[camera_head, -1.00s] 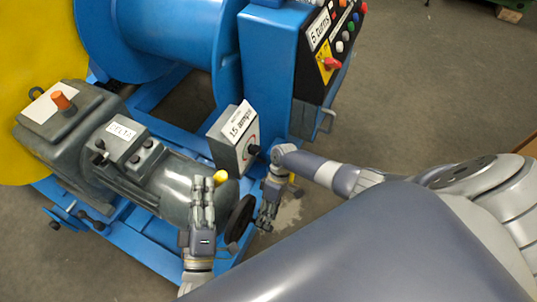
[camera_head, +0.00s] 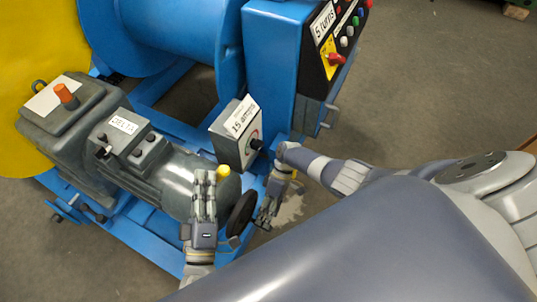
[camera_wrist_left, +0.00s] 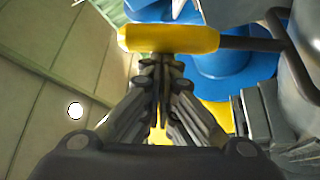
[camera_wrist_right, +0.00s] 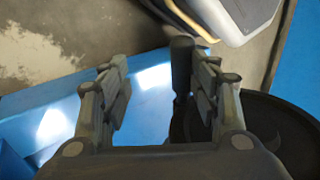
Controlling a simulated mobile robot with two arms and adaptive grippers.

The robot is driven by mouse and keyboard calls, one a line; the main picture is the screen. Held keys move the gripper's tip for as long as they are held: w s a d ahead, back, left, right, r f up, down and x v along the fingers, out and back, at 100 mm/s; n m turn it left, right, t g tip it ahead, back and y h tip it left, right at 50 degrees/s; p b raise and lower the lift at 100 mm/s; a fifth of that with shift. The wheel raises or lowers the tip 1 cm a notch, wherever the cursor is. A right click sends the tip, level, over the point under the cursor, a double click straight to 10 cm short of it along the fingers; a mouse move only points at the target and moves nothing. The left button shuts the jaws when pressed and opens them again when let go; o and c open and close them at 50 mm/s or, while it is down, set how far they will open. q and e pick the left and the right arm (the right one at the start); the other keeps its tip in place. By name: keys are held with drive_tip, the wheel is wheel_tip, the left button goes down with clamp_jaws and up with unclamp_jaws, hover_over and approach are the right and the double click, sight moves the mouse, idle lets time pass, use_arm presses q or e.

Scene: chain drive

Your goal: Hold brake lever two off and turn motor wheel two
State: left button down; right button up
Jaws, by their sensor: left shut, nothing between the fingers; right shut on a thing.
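The yellow-handled brake lever (camera_head: 223,170) is at the end of the grey motor. In the left wrist view its yellow handle (camera_wrist_left: 170,39) lies across the tips of my left gripper (camera_head: 205,177), whose fingers are together with nothing between them. The tips seem to touch the handle from outside. The black motor wheel (camera_head: 241,213) is below the lever at the motor's end, and it shows in the right wrist view (camera_wrist_right: 268,115). My right gripper (camera_head: 265,216) is at the wheel's right side, shut on its dark handle (camera_wrist_right: 182,72), which shows beside the right-hand finger.
The grey motor (camera_head: 170,180) sits on a blue frame (camera_head: 150,238). A grey box (camera_head: 230,145) with an amps label and dial stands just behind the wheel. A blue control cabinet (camera_head: 270,65) with buttons is behind it. Open floor (camera_head: 430,90) is to the right.

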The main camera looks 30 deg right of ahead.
drive_tip(key=shift+s+d+f, duration=0.1)
drive_tip(key=shift+d+f, duration=0.55)
drive_tip(key=o, duration=1)
drive_tip(key=shift+f, duration=0.1)
drive_tip(key=shift+c, duration=0.2)
drive_tip(key=shift+w+d+r, duration=0.2)
drive_tip(key=shift+w+r, duration=0.1)
drive_tip(key=shift+r, duration=0.2)
drive_tip(key=shift+c, duration=1)
drive_tip(key=v, duration=0.7)
drive_tip(key=a+v, duration=0.1)
drive_tip(key=v, duration=0.3)
drive_tip(key=shift+r, duration=0.4)
drive_tip(key=shift+c, duration=0.6)
